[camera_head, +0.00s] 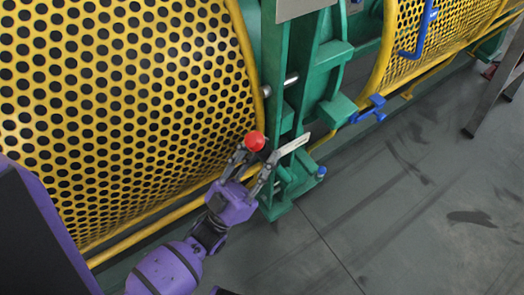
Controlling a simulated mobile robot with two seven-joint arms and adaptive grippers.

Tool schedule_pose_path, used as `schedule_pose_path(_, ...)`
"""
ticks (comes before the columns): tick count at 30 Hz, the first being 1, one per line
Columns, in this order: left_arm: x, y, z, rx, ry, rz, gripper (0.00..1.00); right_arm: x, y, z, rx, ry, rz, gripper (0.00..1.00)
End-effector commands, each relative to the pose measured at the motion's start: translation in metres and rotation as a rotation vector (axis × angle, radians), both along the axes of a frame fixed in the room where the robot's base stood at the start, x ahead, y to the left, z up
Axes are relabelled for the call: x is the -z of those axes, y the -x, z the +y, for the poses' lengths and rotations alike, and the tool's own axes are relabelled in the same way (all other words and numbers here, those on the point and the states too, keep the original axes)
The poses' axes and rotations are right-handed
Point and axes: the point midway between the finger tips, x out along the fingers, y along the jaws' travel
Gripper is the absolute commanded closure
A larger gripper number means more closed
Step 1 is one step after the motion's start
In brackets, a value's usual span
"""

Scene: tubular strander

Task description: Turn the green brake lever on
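The brake lever shows as a red ball knob (254,141) in front of the yellow perforated guard, beside the green machine frame (275,75). A pale flat bar (293,146) lies just to its right, against the frame; I cannot tell how it joins the knob. My purple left gripper (257,158) reaches up from below, with its fingertips at the knob. Its two fingers stand apart, one at the knob's lower left and one to its lower right. I cannot tell whether either touches it. The lever's shaft is hidden. My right gripper is not in view.
A large yellow perforated guard (110,100) fills the left, with a yellow rail (140,236) along its bottom. A second guard (435,40) with blue handles (368,110) is at upper right. Grey floor (400,210) is open at lower right. A metal leg stands at far right.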

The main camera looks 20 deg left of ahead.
Motion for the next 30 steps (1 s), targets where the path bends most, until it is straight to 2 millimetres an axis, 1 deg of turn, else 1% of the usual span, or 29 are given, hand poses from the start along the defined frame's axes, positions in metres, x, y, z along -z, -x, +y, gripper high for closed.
schedule_pose_path(3,0.000,0.000,0.000,0.001,0.001,-0.001,0.68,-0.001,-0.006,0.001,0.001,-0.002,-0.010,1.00)
schedule_pose_path(7,0.007,0.006,0.002,0.000,0.000,0.002,0.68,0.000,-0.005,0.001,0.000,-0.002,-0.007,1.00)
schedule_pose_path(11,0.021,0.022,0.009,0.000,0.000,0.004,0.68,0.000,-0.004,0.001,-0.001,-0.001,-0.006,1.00)
schedule_pose_path(18,0.054,0.060,0.025,0.000,-0.001,0.004,0.68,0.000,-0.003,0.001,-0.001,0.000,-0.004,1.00)
schedule_pose_path(21,0.064,0.072,0.029,-0.001,0.000,0.002,0.68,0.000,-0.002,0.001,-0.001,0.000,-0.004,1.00)
schedule_pose_path(25,0.073,0.082,0.033,-0.001,0.001,0.000,0.68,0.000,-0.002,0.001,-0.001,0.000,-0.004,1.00)
schedule_pose_path(30,0.077,0.086,0.035,-0.001,0.001,0.000,0.68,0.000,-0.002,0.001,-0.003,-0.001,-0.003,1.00)
